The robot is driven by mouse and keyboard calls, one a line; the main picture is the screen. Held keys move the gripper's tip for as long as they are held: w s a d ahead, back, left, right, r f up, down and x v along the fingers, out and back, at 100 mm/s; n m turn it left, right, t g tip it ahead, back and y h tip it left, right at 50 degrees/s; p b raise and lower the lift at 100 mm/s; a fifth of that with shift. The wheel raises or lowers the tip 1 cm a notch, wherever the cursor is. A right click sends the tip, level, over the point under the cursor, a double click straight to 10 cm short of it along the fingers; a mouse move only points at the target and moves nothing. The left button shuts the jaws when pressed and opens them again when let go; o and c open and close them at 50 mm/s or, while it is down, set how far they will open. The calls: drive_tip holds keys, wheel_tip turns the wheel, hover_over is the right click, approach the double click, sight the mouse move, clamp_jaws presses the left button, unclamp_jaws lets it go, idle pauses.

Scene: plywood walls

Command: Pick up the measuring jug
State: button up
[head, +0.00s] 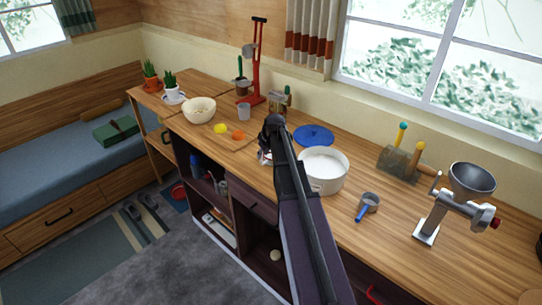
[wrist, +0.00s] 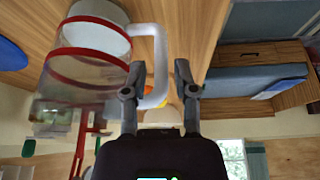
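The measuring jug (wrist: 88,60) is clear with red bands and a white handle (wrist: 160,65). It fills the upper left of the wrist view, which is turned over. My gripper (wrist: 158,78) is open, with the handle between its two fingers; a gap shows between the handle and the right finger. I cannot tell whether the left finger touches the jug. In the head view my arm and gripper (head: 266,146) hide most of the jug; only a pale bit beside the gripper shows on the counter.
On the wooden counter, a white pot (head: 325,185) and blue lid (head: 313,135) stand right of my gripper. A lemon (head: 221,128), an orange fruit (head: 238,135), a cup (head: 244,112) and a bowl (head: 199,115) stand left. A grinder (head: 440,215) is far right.

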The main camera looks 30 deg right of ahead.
sight(261, 162)
drive_tip(key=shift+b+x, duration=1.2)
drive_tip(key=shift+x, duration=0.45)
drive_tip(key=shift+c, duration=0.2)
clamp_jaws()
